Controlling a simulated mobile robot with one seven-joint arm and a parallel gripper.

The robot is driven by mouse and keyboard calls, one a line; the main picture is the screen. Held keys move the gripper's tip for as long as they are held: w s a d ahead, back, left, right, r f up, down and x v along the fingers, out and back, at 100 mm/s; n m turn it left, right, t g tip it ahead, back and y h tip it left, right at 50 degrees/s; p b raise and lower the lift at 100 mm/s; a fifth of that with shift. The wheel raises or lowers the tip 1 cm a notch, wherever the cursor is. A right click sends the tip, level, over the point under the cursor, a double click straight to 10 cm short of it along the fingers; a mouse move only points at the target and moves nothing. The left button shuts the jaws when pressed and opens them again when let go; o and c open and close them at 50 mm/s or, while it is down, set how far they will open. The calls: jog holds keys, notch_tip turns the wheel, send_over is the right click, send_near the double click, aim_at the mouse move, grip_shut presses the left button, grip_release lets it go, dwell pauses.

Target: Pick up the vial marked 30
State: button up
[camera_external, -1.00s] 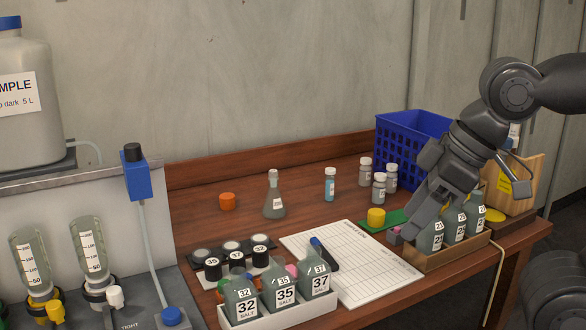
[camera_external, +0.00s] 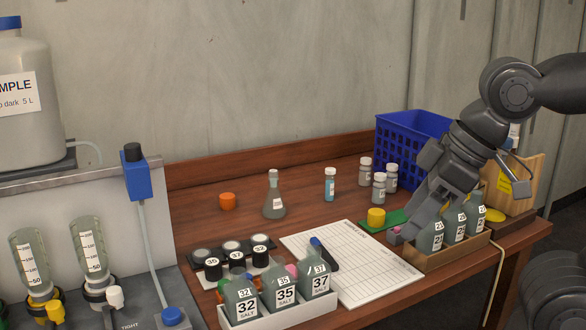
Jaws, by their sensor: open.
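No vial with a readable 30 shows. Three small white-capped vials (camera_external: 379,188) stand at the back of the table in front of the blue basket; their labels are too small to read. The arm hides part of the area behind the tray.
A green pad with a yellow cap (camera_external: 376,217) lies left of my gripper. A white sheet with a marker (camera_external: 362,275), a white tray of bottles (camera_external: 285,318), a dark rack (camera_external: 231,250), a flask (camera_external: 274,200) and an orange cap (camera_external: 227,201) fill the table. The blue basket (camera_external: 405,140) stands behind.

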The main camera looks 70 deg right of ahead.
dwell(0.4)
jog(key=w+d+m+h, duration=0.1)
jog(key=w+d+m, duration=0.5)
jog(key=w+d, duration=1.5)
jog(key=m+g+h, duration=0.2)
jog(key=m+g, duration=0.1)
jog(key=m, duration=0.2)
send_near(329, 188)
jog(key=w, duration=0.1)
jog(key=shift+h, duration=0.3)
jog(key=x, duration=0.2)
jog(key=d+x, duration=0.1)
jog(key=x, duration=0.2)
jog(key=shift+s+f, duration=0.1)
jog(key=shift+s+x, duration=0.15)
jog(key=shift+x, duration=1.35)
jog(key=shift+s+x, duration=0.1)
jog(key=shift+x, duration=1.45)
jog(key=shift+d, duration=0.1)
jog(key=c, duration=1.1)
